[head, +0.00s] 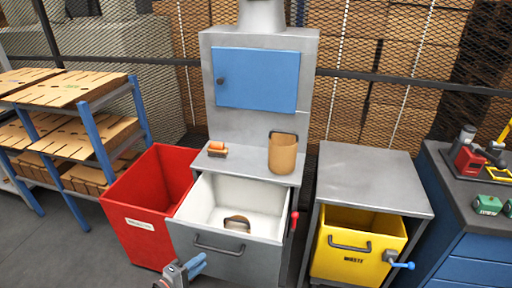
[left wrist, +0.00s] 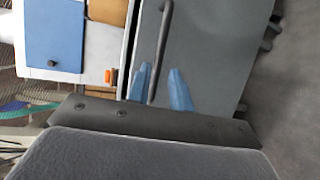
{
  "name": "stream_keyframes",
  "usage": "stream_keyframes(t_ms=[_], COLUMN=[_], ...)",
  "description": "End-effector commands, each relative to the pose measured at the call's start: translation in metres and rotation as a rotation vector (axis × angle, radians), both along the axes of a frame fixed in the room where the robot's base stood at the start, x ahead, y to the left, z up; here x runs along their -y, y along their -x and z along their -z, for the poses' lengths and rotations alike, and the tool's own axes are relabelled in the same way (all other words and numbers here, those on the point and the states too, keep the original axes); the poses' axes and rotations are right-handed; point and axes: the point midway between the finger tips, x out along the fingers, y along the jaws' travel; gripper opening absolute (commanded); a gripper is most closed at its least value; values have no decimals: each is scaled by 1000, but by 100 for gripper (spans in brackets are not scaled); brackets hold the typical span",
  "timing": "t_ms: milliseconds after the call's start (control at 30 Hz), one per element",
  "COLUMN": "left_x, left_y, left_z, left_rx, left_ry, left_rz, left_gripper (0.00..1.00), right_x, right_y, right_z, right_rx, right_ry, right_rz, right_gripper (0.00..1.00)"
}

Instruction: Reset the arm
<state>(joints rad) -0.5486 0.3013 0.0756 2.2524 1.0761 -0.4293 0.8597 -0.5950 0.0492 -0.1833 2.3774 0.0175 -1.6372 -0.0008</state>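My left gripper (head: 198,263) shows at the bottom of the head view, in front of the grey drawer front and a little below and left of its handle (head: 219,246). In the left wrist view its two blue fingers (left wrist: 159,69) are apart, with the drawer handle (left wrist: 161,45) showing between and beyond them. I see nothing held in them; whether they touch the drawer cannot be told. The white-lined drawer (head: 206,201) is pulled open, with a brown handled object (head: 236,224) inside. My right gripper is not in view.
A red bin (head: 142,221) stands left of the drawer. A yellow waste drawer (head: 351,259) with a blue-knobbed lever is on the right. A tan container (head: 283,155) and a small brush-like object (head: 217,149) sit on the ledge. A shelf rack (head: 100,150) is at left.

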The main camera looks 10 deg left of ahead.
Motion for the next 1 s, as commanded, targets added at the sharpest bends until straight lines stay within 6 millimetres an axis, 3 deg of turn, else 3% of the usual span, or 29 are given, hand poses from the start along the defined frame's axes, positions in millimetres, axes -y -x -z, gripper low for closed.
stream_keyframes(t_ms=[200, 467, 800, 1000], left_x=[4, 19, 26, 31], left_y=[3, 31, 104, 145], left_z=[5, 50, 117, 130], left_rx=[13, -48, -241, -385], left_ry=[-94, -505, -1129, -1318], left_rz=[47, 307, 795, 992], left_gripper=[22, 22, 22, 22], right_x=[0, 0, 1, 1], right_y=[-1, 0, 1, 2], right_z=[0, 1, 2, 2], right_rx=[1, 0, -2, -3], right_ry=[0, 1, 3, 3], right_rz=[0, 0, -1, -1], right_gripper=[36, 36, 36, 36])
